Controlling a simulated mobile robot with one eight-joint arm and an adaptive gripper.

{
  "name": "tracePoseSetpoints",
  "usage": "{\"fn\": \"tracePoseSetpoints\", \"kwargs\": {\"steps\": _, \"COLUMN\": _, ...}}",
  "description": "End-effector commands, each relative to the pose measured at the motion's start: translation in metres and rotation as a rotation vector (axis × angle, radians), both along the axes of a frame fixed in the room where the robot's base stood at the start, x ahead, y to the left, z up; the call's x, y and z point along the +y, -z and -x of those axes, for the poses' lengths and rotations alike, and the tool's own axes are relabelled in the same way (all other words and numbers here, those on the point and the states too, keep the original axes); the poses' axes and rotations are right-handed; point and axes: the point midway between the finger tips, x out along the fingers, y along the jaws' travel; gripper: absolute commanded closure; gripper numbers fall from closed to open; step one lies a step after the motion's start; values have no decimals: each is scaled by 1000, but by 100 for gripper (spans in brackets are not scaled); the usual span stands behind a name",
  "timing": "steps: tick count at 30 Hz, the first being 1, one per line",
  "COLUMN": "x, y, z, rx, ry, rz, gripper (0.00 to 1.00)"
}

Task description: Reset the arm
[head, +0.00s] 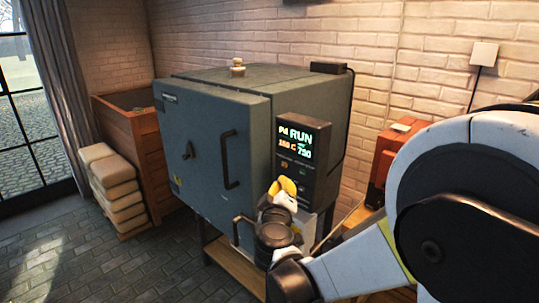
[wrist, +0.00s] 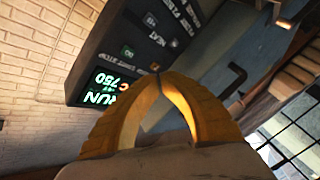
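My gripper (head: 284,187) has yellow fingers and is raised in front of the lower part of the kiln's control panel (head: 303,160). In the wrist view the two fingers of my gripper (wrist: 157,75) curve together and meet at the tips, with nothing between them. The panel (wrist: 112,75) appears tilted there, behind the fingers. Its lit screen reads RUN, with temperature figures below. I cannot tell whether the fingertips touch the panel. My white and black arm reaches in from the right of the head view.
The large grey-green kiln (head: 215,130) has its door closed, with a dark handle (head: 231,160). It stands on a wooden-shelved stand. Stacked pale bags (head: 112,185) and a wooden crate (head: 150,150) are at left. An orange-red box (head: 385,160) stands at right. The front-left floor is clear.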

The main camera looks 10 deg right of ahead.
Motion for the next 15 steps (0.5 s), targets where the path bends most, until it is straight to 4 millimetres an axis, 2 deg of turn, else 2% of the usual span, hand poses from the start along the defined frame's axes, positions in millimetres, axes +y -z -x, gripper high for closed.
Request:
{"fn": "tracePoseSetpoints", "kwargs": {"steps": 4, "x": -17, "y": -4, "z": 13, "rx": 36, "ry": 37, "rz": -51, "gripper": 100}}
{"fn": "tracePoseSetpoints", "kwargs": {"steps": 7, "x": -41, "y": -6, "z": 39, "rx": 102, "ry": 97, "rz": -140, "gripper": 100}}
{"fn": "tracePoseSetpoints", "kwargs": {"steps": 12, "x": -74, "y": 6, "z": 108, "rx": 270, "ry": 198, "rz": -352, "gripper": 100}}
{"fn": "tracePoseSetpoints", "kwargs": {"steps": 15, "x": -78, "y": 20, "z": 155, "rx": 379, "ry": 230, "rz": -481, "gripper": 100}}
